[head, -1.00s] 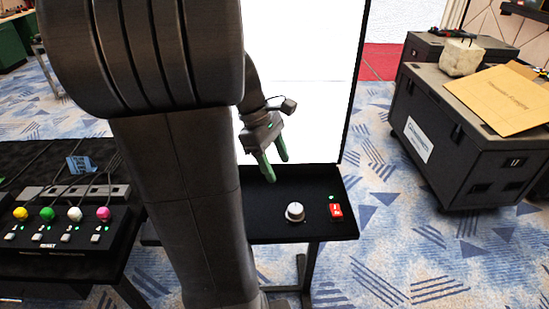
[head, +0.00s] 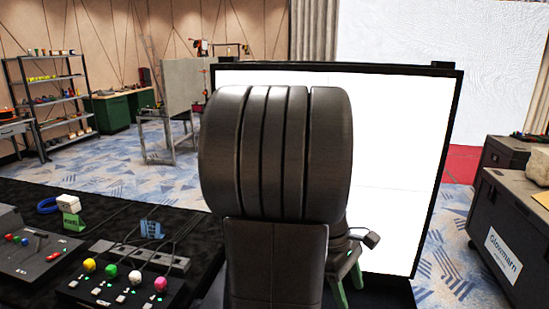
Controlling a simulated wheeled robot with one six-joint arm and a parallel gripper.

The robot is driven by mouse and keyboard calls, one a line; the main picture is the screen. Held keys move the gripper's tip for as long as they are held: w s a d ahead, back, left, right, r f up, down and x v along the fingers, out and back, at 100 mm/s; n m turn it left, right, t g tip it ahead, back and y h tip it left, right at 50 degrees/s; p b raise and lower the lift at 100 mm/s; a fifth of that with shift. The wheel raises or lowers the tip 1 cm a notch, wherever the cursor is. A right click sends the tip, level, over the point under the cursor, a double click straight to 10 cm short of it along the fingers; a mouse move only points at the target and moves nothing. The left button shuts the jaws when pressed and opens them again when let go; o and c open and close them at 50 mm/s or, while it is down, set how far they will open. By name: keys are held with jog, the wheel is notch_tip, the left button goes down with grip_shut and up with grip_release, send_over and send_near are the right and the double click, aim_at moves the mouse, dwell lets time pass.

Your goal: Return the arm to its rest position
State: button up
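My gripper (head: 347,291) shows at the lower middle of the head view, just right of my arm's large dark links. Its two green fingers point down and stand apart with a gap between them, and nothing shows between them. It is in front of the lower part of the bright white video wall (head: 398,180). My arm hides part of the wall. The panel with the knob and red switch is out of view or hidden now.
A black table on the left holds a box with several coloured knobs (head: 112,271) and another control box (head: 30,250). Dark cases (head: 510,235) stand at the right. Shelves (head: 50,100) and a green cabinet (head: 112,112) stand at the back left. Carpet (head: 110,178) is open between them.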

jog(key=x, duration=0.8)
jog(key=shift+f, duration=0.15)
